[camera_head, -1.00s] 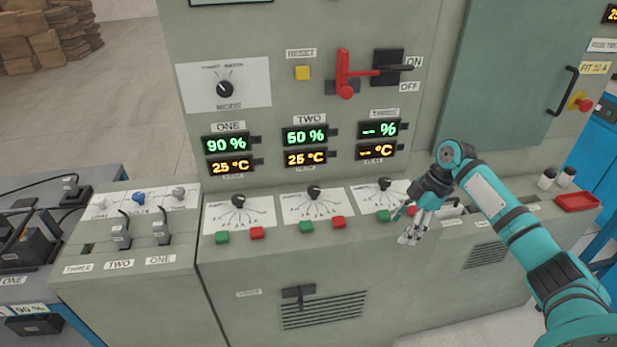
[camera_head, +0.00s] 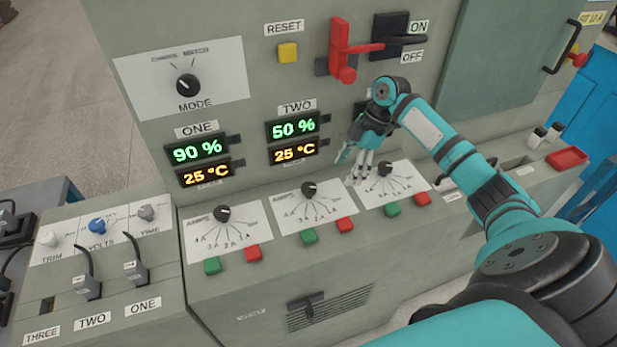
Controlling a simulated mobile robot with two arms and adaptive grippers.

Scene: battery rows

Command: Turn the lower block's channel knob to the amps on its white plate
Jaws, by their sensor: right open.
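Three black channel knobs sit on white dial plates along the console shelf: the left knob (camera_head: 222,213), the middle knob (camera_head: 309,188) and the right knob (camera_head: 385,168). Display ONE (camera_head: 197,151) reads 90 % and 25 °C; display TWO (camera_head: 292,128) reads 50 % and 25 °C. Display THREE is mostly hidden behind my right gripper. My right gripper (camera_head: 352,168) is open and empty, fingers down, just left of the right knob and apart from it. My left gripper is not in view. No battery block's white plate is readable.
Green and red buttons (camera_head: 345,226) line the shelf front. A red lever (camera_head: 342,50) and the black ON/OFF handle (camera_head: 398,36) stick out above. At left, plugs (camera_head: 88,287) stand on a side unit; a red tray (camera_head: 567,158) lies at far right.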

